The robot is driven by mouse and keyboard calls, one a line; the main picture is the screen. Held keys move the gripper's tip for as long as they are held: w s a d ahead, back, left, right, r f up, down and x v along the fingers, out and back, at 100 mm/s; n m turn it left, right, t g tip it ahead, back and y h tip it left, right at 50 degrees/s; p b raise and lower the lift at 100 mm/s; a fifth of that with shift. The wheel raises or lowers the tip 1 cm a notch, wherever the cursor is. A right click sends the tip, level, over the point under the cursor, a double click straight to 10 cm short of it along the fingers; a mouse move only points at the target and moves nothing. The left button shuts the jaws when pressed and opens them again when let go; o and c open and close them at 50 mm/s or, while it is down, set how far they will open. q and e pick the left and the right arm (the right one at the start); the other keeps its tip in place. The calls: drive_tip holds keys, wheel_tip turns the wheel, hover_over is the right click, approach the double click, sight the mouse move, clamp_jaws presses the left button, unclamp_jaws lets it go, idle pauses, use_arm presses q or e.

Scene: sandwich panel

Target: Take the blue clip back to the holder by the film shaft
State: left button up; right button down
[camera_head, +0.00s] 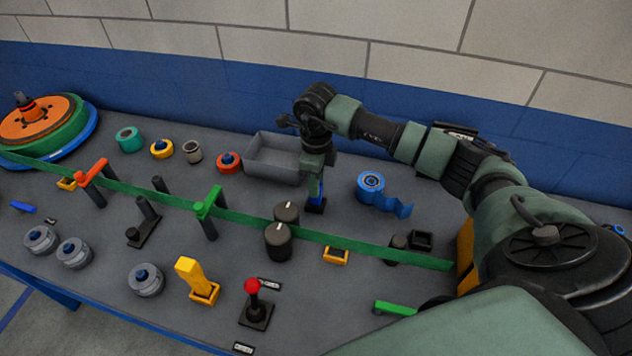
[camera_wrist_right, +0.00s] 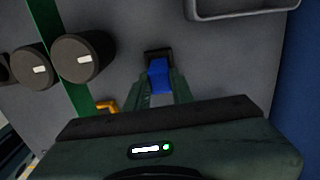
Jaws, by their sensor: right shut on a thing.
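My right gripper (camera_head: 317,183) points down over the back middle of the table, left of the blue tape roll. It is shut on the blue clip (camera_wrist_right: 159,77), which shows between the fingers in the wrist view; in the head view a thin blue strip of it (camera_head: 316,188) shows. The clip's lower end is at a small black holder (camera_head: 315,206), also seen in the wrist view (camera_wrist_right: 157,54). I cannot tell how deep the clip sits in it. My left gripper is not in view.
A green film strip (camera_head: 340,240) runs across the table past two dark rollers (camera_head: 278,240). A grey tray (camera_head: 270,160) stands behind left of the gripper, a blue tape roll (camera_head: 371,186) to its right. Another blue piece (camera_head: 22,207) lies far left.

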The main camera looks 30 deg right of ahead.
drive_tip(key=shift+f, duration=0.15)
drive_tip(key=shift+f+b, duration=0.75)
drive_tip(key=shift+f, duration=0.05)
drive_tip(key=c, duration=1.1)
unclamp_jaws()
drive_tip(key=shift+c, duration=0.2)
drive_tip(key=shift+r, duration=0.15)
drive_tip(key=shift+r+p, duration=2.1)
drive_tip(key=shift+r, duration=1.35)
